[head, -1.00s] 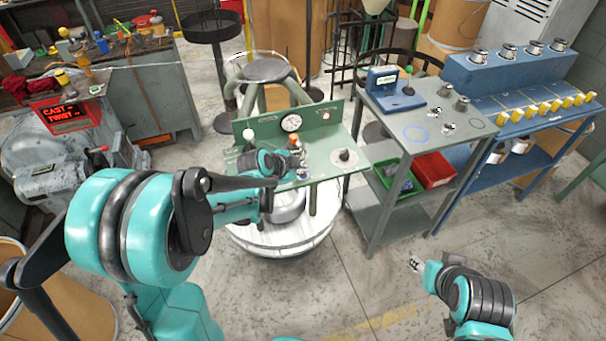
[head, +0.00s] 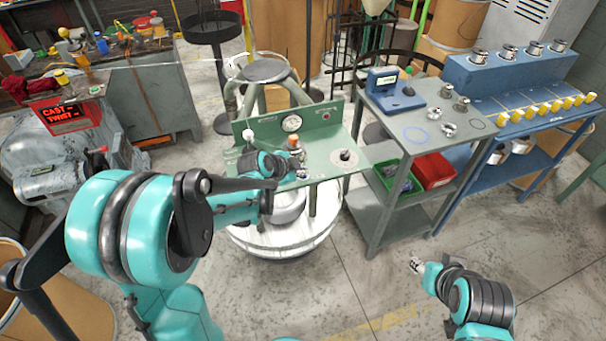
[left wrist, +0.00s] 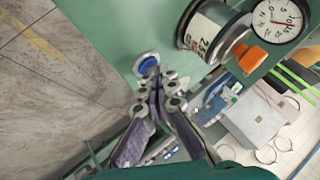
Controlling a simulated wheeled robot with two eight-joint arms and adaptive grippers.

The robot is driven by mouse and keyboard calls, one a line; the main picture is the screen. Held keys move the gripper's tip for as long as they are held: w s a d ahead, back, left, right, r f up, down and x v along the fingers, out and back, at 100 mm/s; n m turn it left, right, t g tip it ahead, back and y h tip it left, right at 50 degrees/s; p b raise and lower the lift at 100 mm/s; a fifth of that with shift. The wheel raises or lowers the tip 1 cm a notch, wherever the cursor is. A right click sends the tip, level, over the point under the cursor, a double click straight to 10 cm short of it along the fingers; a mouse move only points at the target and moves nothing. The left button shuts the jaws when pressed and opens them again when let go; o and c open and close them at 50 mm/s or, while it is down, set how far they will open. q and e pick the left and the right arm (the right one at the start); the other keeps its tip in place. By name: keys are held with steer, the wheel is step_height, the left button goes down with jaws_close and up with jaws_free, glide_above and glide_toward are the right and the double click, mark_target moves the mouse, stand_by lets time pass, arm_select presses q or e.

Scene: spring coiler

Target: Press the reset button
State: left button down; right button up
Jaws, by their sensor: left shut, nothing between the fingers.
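A blue round button (left wrist: 147,64) in a light ring sits on the green panel of the coiler in the left wrist view. It also shows small in the head view (head: 303,176), partly behind my gripper. No label is readable on it, so I cannot tell that it is the reset button. My left gripper (left wrist: 153,82) is shut and empty. Its fingertips overlap the button's lower edge in the wrist view; I cannot tell whether they touch it. My right gripper (head: 416,265) hangs over the floor at lower right, too small to judge its fingers.
The green coiler bench (head: 325,168) carries a white dial (head: 291,123), an orange-topped part (head: 293,143), a white knob (head: 248,135) and a dark knob (head: 344,155). A small red spot (head: 326,115) is on its back panel. A grey cart (head: 420,130) stands to the right.

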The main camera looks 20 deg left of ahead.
arm_select(q)
steer(key=shift+r+p, duration=0.4)
steer(key=shift+r, duration=0.25)
step_height(320, 180, up, 5)
steer(key=p, duration=0.4)
stand_by(0.7)
steer(key=s+r+n+y, duration=0.1)
steer(key=s+n, duration=0.5)
steer(key=s, duration=0.6)
steer(key=s+r+n+g+y, duration=0.1)
steer(key=s+r+n+y, duration=0.1)
steer(key=s+n, duration=0.5)
steer(key=s+r, duration=0.1)
steer(key=s, duration=0.5)
steer(key=shift+r, duration=0.4)
